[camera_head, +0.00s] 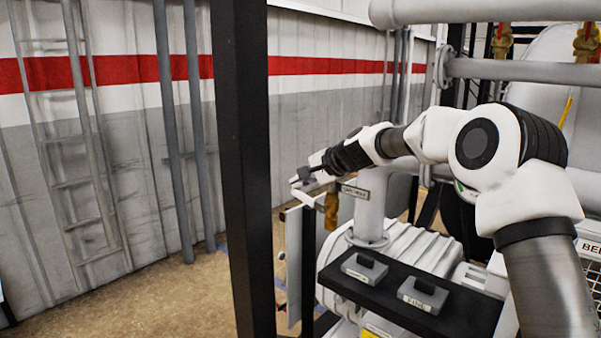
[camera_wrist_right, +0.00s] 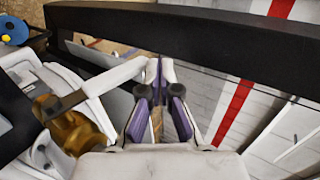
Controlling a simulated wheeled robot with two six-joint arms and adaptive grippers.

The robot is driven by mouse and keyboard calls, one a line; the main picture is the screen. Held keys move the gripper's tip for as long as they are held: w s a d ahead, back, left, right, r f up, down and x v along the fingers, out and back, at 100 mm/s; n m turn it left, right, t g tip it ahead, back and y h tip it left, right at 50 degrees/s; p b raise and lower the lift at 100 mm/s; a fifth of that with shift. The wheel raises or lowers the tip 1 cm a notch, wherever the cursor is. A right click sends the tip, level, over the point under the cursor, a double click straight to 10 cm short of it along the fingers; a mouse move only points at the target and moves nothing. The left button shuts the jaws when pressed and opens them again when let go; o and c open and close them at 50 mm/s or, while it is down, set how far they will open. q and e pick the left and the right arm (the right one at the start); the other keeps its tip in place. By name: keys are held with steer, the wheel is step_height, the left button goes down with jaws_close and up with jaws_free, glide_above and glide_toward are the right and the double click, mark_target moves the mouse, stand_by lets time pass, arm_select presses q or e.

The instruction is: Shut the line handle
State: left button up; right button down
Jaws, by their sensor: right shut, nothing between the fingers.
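The brass line valve (camera_head: 332,208) sits on the white piping beside a small label plate (camera_head: 355,191). It also shows in the right wrist view (camera_wrist_right: 72,128), left of my fingers. A pale bar that looks like its handle (camera_wrist_right: 112,76) runs from the valve side toward my fingertips; whether they touch it is unclear. In the head view the handle is small and partly merged with my gripper. My right gripper (camera_head: 304,175) is shut and empty, just up and left of the valve. Its purple-sided fingers (camera_wrist_right: 158,85) show in the wrist view. My left gripper is out of view.
A black upright post (camera_head: 245,170) stands left of my right gripper. A black shelf (camera_head: 455,318) with two small labelled blocks (camera_head: 364,267) lies below my arm. Large pipes (camera_head: 525,72) run behind it. Open floor lies left, before the striped wall.

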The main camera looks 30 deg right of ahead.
steer(key=shift+s+d+r, duration=0.1)
steer(key=shift+s+d, duration=0.2)
steer(key=shift+s, duration=0.6)
steer(key=shift+s+a+b, duration=0.1)
steer(key=shift+s+b, duration=0.1)
steer(key=shift+b, duration=0.15)
steer(key=shift+w+f, duration=0.1)
steer(key=shift+f, duration=0.3)
steer(key=shift+s+d+r, duration=0.2)
steer(key=shift+s+r, duration=0.05)
step_height(320, 180, up, 4)
steer(key=p, duration=0.3)
steer(key=shift+f, duration=0.1)
step_height(320, 180, up, 5)
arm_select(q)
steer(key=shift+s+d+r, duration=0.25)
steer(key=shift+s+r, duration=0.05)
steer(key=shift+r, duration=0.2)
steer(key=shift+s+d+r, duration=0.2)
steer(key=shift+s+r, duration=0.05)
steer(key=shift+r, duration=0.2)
arm_select(e)
step_height(320, 180, up, 5)
glide_above(307, 196)
steer(key=shift+w+d+f, duration=0.1)
steer(key=shift+w+d, duration=0.05)
steer(key=shift+d, duration=0.05)
